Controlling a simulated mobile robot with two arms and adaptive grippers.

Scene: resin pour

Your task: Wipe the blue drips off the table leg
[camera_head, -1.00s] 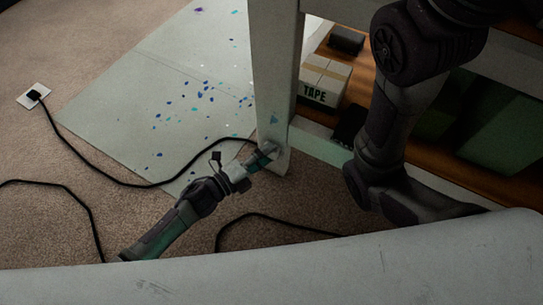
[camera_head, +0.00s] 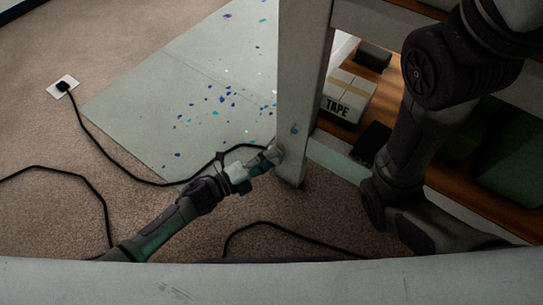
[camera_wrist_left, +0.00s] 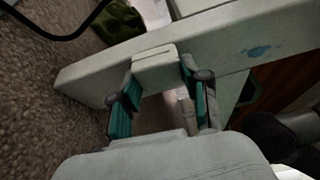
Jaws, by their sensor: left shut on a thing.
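The pale grey table leg (camera_head: 303,80) stands upright in the head view and runs slantwise across the left wrist view (camera_wrist_left: 215,55). A blue drip mark (camera_head: 295,130) shows low on the leg. It shows as a blue smear in the left wrist view (camera_wrist_left: 258,51). My left gripper (camera_head: 262,161) is at the lower left edge of the leg, below and left of the mark. Its teal-padded fingers are shut on a pale block-like pad (camera_wrist_left: 155,64), which lies against or very near the leg; contact is unclear. My right gripper is not in view.
A black cord (camera_head: 112,165) runs from a floor outlet (camera_head: 63,87) toward the leg. A paint-spotted sheet (camera_head: 150,100) lies on the carpet. A tape box (camera_head: 347,97) sits on the wooden shelf right of the leg. A dark green thing (camera_wrist_left: 120,22) lies near the leg.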

